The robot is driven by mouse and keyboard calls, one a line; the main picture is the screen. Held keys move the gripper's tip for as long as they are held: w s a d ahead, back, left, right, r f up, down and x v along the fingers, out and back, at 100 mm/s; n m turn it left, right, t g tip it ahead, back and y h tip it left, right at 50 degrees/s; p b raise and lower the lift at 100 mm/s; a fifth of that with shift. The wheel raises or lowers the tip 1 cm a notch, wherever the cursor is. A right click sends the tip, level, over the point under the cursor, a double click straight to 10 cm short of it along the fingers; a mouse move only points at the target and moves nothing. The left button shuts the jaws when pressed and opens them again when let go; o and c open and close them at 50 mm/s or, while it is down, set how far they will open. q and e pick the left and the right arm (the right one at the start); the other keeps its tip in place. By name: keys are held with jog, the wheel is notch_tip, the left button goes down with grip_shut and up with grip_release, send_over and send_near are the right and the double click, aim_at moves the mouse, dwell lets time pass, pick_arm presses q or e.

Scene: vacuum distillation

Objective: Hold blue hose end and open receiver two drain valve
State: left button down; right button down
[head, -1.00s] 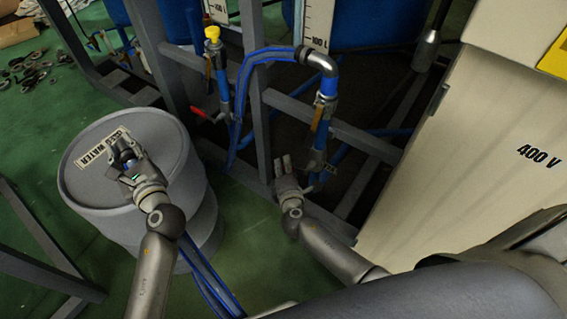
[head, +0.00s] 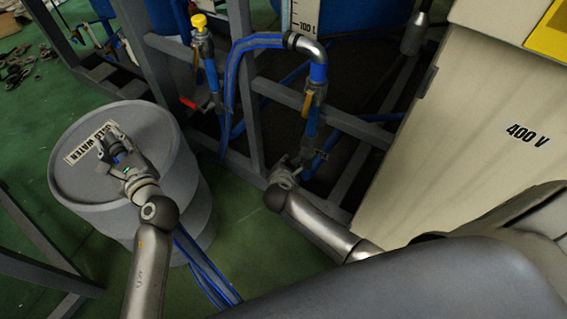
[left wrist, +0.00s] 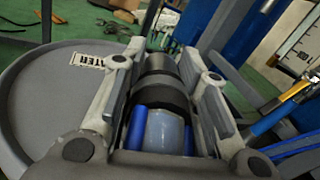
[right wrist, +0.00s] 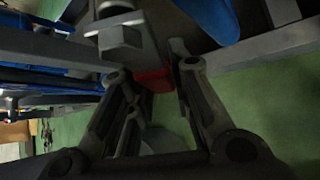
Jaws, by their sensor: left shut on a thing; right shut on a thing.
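My left gripper (head: 110,145) is shut on the blue hose end, over the grey drum. In the left wrist view the hose end (left wrist: 160,92) shows as a dark ringed coupling with a pale section between the two fingers. My right gripper (head: 287,164) is at the foot of the blue drain pipe (head: 312,120). In the right wrist view, a red valve handle (right wrist: 155,78) lies between its fingers, beside a grey valve body (right wrist: 122,38). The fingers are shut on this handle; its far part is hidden.
The grey waste water drum (head: 75,190) stands at left. A grey steel frame (head: 240,75) rises by the pipes. Another valve with a red lever (head: 188,103) is on the left pipe. A 400 V cabinet (head: 470,130) closes off the right. Blue hoses (head: 205,275) hang below my left arm.

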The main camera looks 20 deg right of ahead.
pick_arm(q)
jog(key=shift+f, duration=0.1)
pick_arm(e)
jog(key=shift+s+d, duration=0.15)
jog(key=shift+d, duration=0.05)
jog(key=c, duration=1.3)
grip_release()
jog(key=shift+a, duration=0.1)
jog(key=v, duration=1.2)
jog(key=shift+a, duration=0.1)
pick_arm(q)
jog(key=c, duration=1.1)
grip_release()
pick_arm(e)
jog(key=shift+f, duration=0.1)
